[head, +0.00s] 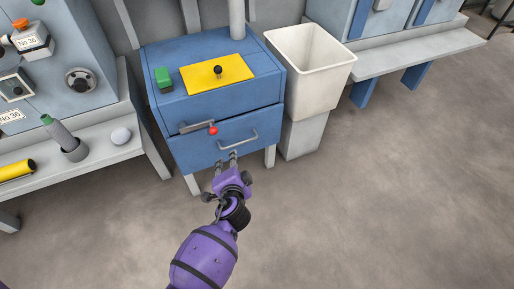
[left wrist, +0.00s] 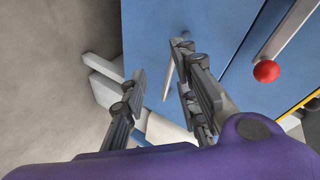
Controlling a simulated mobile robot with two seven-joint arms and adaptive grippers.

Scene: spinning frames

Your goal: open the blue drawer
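The blue drawer (head: 196,153) is in the front of a blue cabinet in the head view and looks shut. Its pale bar handle (head: 238,140) runs across the front. In the left wrist view the handle (left wrist: 168,78) shows in the gap between the fingers, closer to the right-hand finger. My left gripper (head: 226,158) is open and empty, just in front of and below the handle; its spread fingers (left wrist: 160,60) fill the middle of the left wrist view. I cannot tell whether it touches the drawer. My right gripper is not in view.
A lever with a red knob (head: 213,131) sits just above the handle. A white bin (head: 322,75) stands to the right. The floor in front is clear.

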